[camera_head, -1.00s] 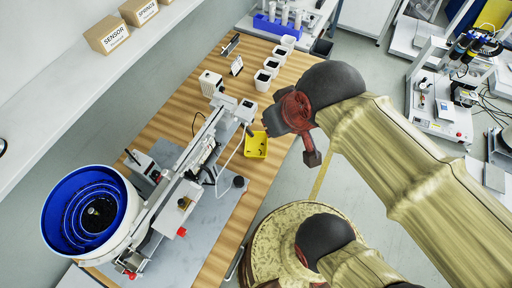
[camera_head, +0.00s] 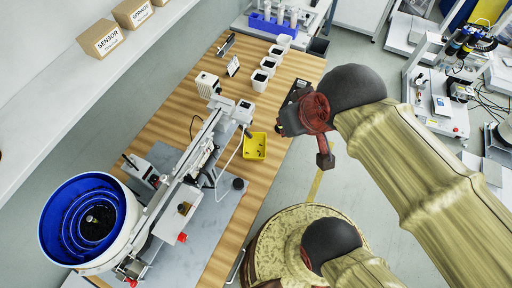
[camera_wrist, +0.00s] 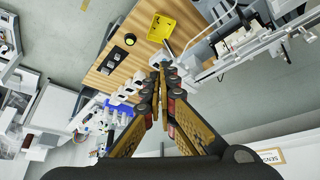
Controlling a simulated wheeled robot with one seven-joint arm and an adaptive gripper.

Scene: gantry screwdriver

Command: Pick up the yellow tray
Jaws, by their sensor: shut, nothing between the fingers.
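The yellow tray (camera_head: 255,146) lies on the wooden table near its right edge in the head view, with small dark pieces in it. It also shows near the top of the wrist view (camera_wrist: 163,27), beyond my fingertips and apart from them. My gripper (camera_wrist: 164,68) points toward the table in the wrist view, with its two fingers together and nothing held. In the head view the end of my arm is up and to the right of the tray, and the fingers are not clear there.
A white gantry machine (camera_head: 190,170) with a blue bowl feeder (camera_head: 90,217) stands left of the tray. Several white cups (camera_head: 260,80) line the table beyond it. A black panel (camera_head: 293,92) lies at the table's right edge. Bare wood surrounds the tray's upper side.

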